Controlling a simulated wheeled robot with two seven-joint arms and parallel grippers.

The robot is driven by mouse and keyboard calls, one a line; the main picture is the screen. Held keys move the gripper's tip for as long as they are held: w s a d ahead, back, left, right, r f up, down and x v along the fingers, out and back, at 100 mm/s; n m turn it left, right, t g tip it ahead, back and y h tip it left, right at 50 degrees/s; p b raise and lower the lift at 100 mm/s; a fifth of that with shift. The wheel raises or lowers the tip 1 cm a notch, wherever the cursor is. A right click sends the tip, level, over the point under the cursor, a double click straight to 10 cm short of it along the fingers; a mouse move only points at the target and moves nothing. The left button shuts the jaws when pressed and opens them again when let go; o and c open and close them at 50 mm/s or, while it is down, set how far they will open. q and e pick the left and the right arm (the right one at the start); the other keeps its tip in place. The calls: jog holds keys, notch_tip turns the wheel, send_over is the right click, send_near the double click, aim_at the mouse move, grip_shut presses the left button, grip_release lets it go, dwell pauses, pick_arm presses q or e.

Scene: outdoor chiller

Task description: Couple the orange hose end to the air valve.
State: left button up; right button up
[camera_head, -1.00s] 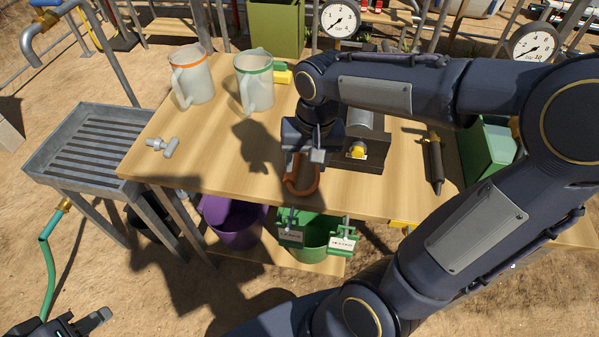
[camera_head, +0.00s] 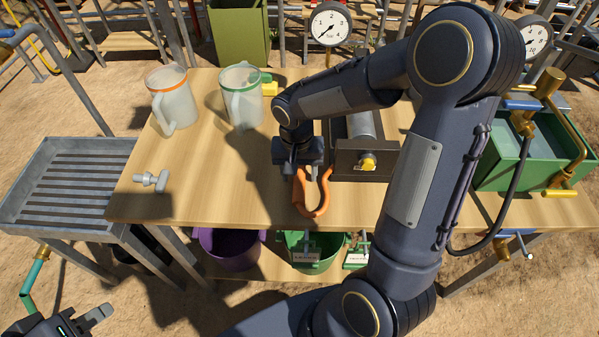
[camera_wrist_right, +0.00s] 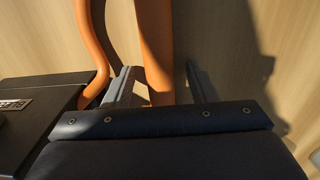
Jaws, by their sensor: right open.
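The orange hose (camera_head: 320,200) lies in a loop near the table's front edge, left of a black box. It also shows in the right wrist view (camera_wrist_right: 156,45), with one stretch passing between my fingers and another to the left. My right gripper (camera_head: 299,168) is low over the table at the hose; in the wrist view its fingers (camera_wrist_right: 160,88) are open on either side of it. A yellow fitting (camera_head: 367,163) sits on the box's front; I cannot tell whether it is the air valve. My left gripper (camera_head: 92,322) is partly cut off at the lower left.
Two jugs (camera_head: 171,100) (camera_head: 241,97) stand at the table's back left. A grey metal fitting (camera_head: 150,181) lies at the left. The black box (camera_head: 348,160) is close beside my right gripper. A slatted tray stand (camera_head: 75,185) is left, a green tub (camera_head: 492,160) right.

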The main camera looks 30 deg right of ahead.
aim_at(299, 172)
jog(key=shift+c, duration=0.2)
grip_shut()
jog(key=shift+r, duration=0.2)
notch_tip(299, 172, up, 10)
dwell(0.4)
jog(key=shift+f, duration=0.15)
jog(key=c, duration=0.7)
grip_release()
jog(key=shift+c, duration=0.2)
grip_shut()
